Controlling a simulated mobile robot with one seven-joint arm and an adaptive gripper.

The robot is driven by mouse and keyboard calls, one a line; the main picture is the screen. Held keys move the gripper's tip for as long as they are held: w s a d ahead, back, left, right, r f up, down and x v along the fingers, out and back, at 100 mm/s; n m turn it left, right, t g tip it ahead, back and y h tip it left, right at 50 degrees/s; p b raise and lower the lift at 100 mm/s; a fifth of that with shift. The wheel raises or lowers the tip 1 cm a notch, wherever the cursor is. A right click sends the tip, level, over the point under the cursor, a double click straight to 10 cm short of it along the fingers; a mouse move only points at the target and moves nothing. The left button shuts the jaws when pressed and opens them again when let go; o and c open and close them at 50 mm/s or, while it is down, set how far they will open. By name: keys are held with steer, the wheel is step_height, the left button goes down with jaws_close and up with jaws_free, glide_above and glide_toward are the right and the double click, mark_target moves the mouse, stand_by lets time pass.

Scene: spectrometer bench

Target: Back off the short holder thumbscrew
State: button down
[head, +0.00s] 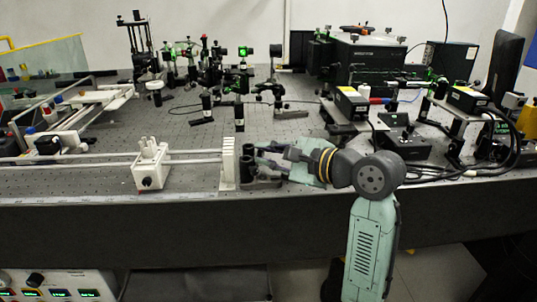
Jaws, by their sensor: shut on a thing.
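Dark post holders stand at the front edge of the bench, just right of a white upright plate. A taller one (239,146) is at the left, and a shorter one (249,163) stands close to it. My gripper (266,156) reaches in from the right, almost level, with its fingertips at the short holder's right side. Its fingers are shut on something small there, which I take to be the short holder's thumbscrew. The thumbscrew itself is hidden by the fingers and too small to make out.
The white upright plate (228,166) stands close left of the holders. A white rail carriage (150,165) with a black knob sits further left on rods. Optics mounts (240,112) stand behind. Cables and boxes (405,140) crowd the right. Bare breadboard (185,130) lies behind the rods.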

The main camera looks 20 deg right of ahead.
steer(key=n+t, duration=0.1)
steer(key=n, duration=0.1)
steer(key=shift+f+n, duration=0.15)
steer(key=shift+n, duration=0.15)
steer(key=c, duration=1.6)
jaws_free()
